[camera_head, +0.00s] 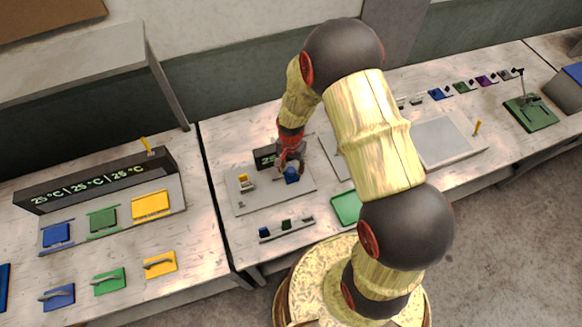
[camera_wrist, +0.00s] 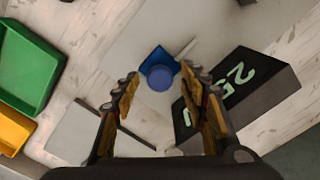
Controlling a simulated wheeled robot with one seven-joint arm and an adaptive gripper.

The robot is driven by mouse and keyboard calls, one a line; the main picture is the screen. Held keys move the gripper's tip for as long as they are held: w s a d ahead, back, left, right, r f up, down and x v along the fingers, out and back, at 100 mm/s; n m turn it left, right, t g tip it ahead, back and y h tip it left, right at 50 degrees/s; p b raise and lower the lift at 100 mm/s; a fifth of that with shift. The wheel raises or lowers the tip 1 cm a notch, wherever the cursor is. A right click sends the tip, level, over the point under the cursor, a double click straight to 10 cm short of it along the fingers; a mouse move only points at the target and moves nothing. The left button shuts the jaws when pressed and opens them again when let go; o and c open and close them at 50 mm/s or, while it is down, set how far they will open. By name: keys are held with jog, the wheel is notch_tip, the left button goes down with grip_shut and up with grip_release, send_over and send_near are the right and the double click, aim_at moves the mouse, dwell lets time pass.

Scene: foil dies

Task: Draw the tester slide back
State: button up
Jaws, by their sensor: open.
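The tester is a grey plate (camera_head: 250,205) with a dark readout block (camera_head: 265,157); the block (camera_wrist: 255,90) shows green digits in the wrist view. On the plate stands a blue piece with a round knob (camera_wrist: 160,77); it also shows in the head view (camera_head: 292,176). I cannot tell for sure whether this piece belongs to the slide. My gripper (camera_head: 291,163) is above the blue piece. In the wrist view the jaws (camera_wrist: 164,82) are open, with the knob between and beyond them. No contact shows.
A small rack (camera_head: 286,230) with dark pieces lies in front. A green tray (camera_head: 346,207) is to the right, also visible in the wrist view (camera_wrist: 28,65). A 25 °C display (camera_head: 95,180) is at left.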

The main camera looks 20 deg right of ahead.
jog(key=c, duration=0.3)
jog(key=c, duration=0.8)
grip_shut()
